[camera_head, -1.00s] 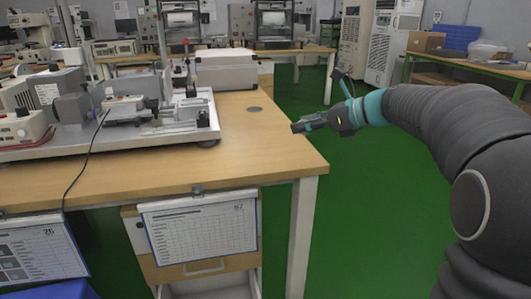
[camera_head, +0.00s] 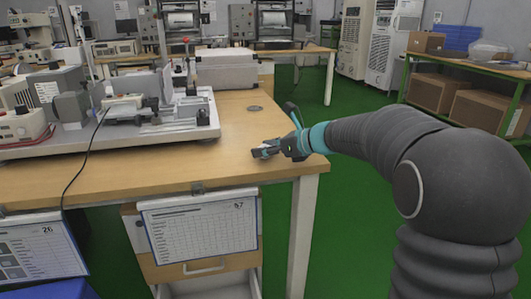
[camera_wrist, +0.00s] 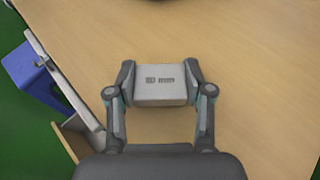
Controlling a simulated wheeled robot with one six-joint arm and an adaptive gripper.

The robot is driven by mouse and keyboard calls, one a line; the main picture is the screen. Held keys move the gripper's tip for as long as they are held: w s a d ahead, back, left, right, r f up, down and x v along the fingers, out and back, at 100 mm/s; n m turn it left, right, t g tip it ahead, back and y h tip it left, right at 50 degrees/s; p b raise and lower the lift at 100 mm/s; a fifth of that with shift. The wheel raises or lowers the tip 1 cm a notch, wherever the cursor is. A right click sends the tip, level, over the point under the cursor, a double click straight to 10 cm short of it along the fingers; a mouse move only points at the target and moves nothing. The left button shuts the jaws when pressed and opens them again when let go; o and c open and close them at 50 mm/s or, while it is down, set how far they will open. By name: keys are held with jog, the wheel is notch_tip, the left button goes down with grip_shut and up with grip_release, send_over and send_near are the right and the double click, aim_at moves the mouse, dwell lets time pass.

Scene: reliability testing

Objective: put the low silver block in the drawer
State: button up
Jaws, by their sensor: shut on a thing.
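The low silver block (camera_wrist: 161,84), a small pale rectangular piece with dark print on top, is between the fingers of my gripper (camera_wrist: 160,82) in the wrist view. Both fingertips touch its short ends. In the head view my gripper (camera_head: 264,150) is over the right part of the wooden table (camera_head: 235,130), near its right edge; whether the block touches the tabletop cannot be told. An open drawer (camera_head: 212,290) with pale inner walls shows under the table at the bottom of the head view, left of and below my gripper. Its floor is mostly cut off.
A white platform (camera_head: 110,148) with test equipment fills the table's left part. A grey case (camera_head: 225,70) stands behind. A printed sheet (camera_head: 200,225) hangs from the front edge above the drawer. The tabletop around my gripper is clear. A blue stool (camera_wrist: 35,75) stands beside the table.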

jog(key=shift+f, duration=0.45)
jog(key=shift+f, duration=0.2)
jog(key=o, duration=1.2)
jog(key=shift+r, duration=0.1)
jog(key=shift+r, duration=0.2)
jog(key=v, duration=1.2)
